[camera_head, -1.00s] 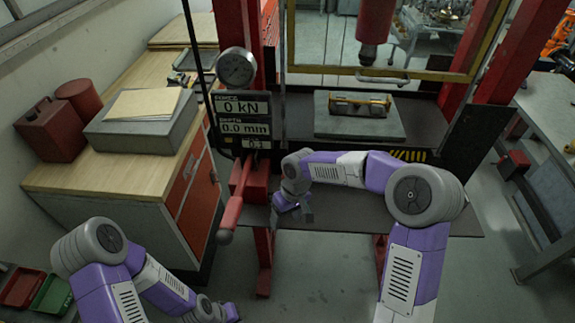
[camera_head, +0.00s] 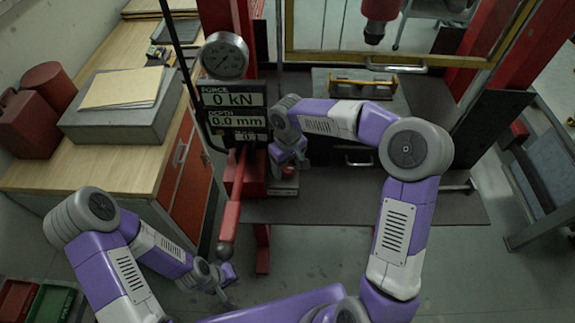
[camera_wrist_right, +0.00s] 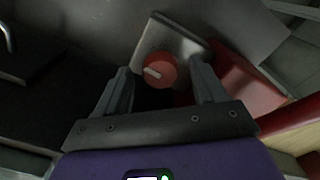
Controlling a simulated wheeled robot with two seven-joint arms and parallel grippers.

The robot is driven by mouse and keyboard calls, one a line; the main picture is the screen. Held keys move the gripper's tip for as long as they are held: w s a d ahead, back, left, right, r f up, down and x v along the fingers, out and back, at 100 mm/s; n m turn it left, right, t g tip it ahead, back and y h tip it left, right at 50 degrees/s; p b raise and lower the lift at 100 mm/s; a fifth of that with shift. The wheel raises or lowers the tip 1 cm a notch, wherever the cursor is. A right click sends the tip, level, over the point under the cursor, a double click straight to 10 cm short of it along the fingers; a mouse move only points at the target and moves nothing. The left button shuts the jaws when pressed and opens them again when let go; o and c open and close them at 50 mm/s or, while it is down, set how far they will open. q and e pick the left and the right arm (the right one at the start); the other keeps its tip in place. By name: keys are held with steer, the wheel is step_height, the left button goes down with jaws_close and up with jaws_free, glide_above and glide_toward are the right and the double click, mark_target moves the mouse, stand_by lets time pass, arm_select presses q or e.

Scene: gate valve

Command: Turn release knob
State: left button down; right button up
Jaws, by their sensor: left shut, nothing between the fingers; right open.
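The release knob (camera_wrist_right: 154,75) is a round red dial with a white pointer bar on a grey plate (camera_wrist_right: 152,42). In the right wrist view it shows between and beyond the fingertips of my right gripper (camera_wrist_right: 163,72). The fingers are apart, with no clear contact on the knob. In the head view my right gripper (camera_head: 290,156) is just right of the red lever's base, and the knob is not clearly visible there. My left gripper (camera_head: 222,288) is shut and empty at the lower left, below the lever end and away from the knob.
A long red lever (camera_head: 230,220) with a dark ball end projects toward me beside my right gripper. The gauge (camera_head: 225,57) and display (camera_head: 235,110), reading 0 kN and 0.0 mm, stand above it. A wooden workbench (camera_head: 60,180) is at left. A yellow-framed guard (camera_head: 400,62) is behind.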

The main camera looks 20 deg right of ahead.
steer(key=shift+f, duration=0.3)
steer(key=shift+s, duration=0.1)
steer(key=c, duration=1.1)
steer(key=shift+r+n, duration=0.1)
steer(key=shift+n, duration=0.7)
steer(key=shift+o, duration=0.2)
steer(key=o, duration=1.1)
steer(key=shift+c, duration=0.2)
